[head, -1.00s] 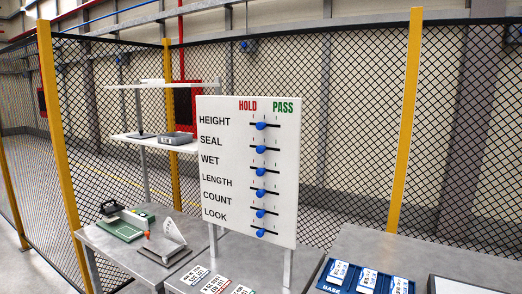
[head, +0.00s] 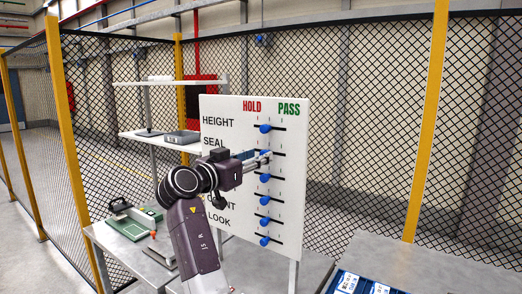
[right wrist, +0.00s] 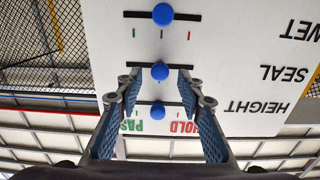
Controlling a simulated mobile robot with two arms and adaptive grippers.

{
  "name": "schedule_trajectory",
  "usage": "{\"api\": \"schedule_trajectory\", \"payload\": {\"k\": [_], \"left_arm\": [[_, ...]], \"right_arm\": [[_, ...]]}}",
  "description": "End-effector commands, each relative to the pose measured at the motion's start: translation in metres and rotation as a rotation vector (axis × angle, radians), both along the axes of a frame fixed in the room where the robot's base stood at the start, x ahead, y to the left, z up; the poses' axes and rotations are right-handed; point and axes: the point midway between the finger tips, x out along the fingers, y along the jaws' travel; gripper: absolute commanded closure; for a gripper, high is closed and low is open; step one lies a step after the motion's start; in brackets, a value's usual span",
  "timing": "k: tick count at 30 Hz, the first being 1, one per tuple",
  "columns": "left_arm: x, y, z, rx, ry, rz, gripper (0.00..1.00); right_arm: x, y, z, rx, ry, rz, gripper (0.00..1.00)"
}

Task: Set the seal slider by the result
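The white board (head: 291,215) carries rows of blue slider knobs labelled HEIGHT, SEAL, WET, LENGTH, COUNT and LOOK, under red HOLD and green PASS headings. The SEAL knob (right wrist: 160,71) is second from the top of the board. It sits midway along its black slot, between a green and a red tick. My right gripper (right wrist: 158,82) is open, with one finger on each side of the SEAL knob and a gap on both sides. In the head view the right gripper (head: 267,157) reaches the SEAL row and partly hides it. My left gripper is not in view.
The HEIGHT knob (right wrist: 157,111) and WET knob (right wrist: 163,14) are close by on neighbouring rows. A table with a green device (head: 133,226) stands at left. Blue bins with cards (head: 348,283) are at lower right. A mesh fence stands behind.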

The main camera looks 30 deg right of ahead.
Motion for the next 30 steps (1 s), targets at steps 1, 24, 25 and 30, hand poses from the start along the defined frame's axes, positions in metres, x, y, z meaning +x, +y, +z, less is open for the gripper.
{"api": "schedule_trajectory", "payload": {"k": [1, 24, 25, 30], "left_arm": [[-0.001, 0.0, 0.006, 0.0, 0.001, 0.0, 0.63], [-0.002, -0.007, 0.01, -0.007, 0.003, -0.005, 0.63], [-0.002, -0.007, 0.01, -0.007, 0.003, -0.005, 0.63], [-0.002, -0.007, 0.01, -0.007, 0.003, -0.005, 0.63]], "right_arm": [[0.003, -0.007, 0.002, -0.001, 0.004, -0.003, 0.65], [0.009, -0.021, -0.001, -0.001, 0.003, 0.001, 0.99], [0.009, -0.021, -0.001, -0.001, 0.003, 0.001, 1.0], [0.009, -0.021, -0.001, -0.001, 0.003, 0.001, 1.0]]}}
